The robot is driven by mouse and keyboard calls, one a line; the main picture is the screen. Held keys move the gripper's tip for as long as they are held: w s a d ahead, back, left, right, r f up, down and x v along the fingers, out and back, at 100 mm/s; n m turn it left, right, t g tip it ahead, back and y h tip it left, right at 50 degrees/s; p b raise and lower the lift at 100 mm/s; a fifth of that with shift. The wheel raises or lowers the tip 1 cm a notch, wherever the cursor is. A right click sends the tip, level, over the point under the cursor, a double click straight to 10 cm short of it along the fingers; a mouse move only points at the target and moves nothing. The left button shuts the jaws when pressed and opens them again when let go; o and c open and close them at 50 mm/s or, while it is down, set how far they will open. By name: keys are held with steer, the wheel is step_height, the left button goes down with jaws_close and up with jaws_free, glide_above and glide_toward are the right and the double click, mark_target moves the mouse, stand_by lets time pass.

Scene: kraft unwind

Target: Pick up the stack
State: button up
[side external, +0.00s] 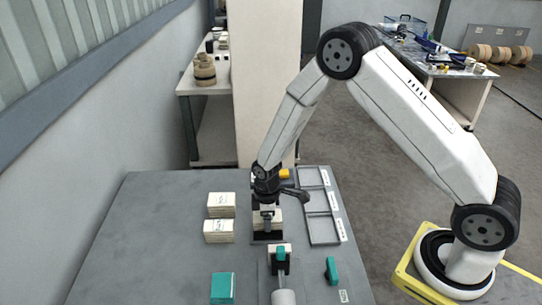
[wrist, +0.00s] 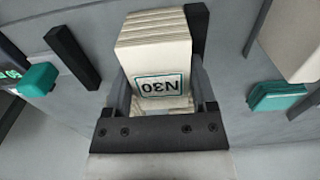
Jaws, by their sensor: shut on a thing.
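A stack of cream sheets or cards (wrist: 155,42) shows in the wrist view, with a green-framed label that reads "N30" upside down. It also shows in the side view (side external: 277,216) beside my gripper's fingers, partly hidden by them. My gripper (side external: 267,217) points down and is shut on this stack, with a finger on either side of it. A dark patch lies directly below the stack. I cannot tell whether the stack is clear of the table.
Two more cream stacks (side external: 221,204) (side external: 218,231) stand to the left. A grey compartment tray (side external: 309,212) lies to the right. Nearer the camera are a teal-topped block (side external: 222,288), a teal handle (side external: 331,269) and a teal clamp-like piece (side external: 281,258). The table's left side (side external: 135,240) is clear.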

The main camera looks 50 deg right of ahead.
steer(key=shift+r, duration=0.65)
steer(key=s+r, duration=1.1)
steer(key=s, duration=0.3)
steer(key=shift+d+r, duration=0.3)
steer(key=shift+d, duration=0.05)
stand_by(0.5)
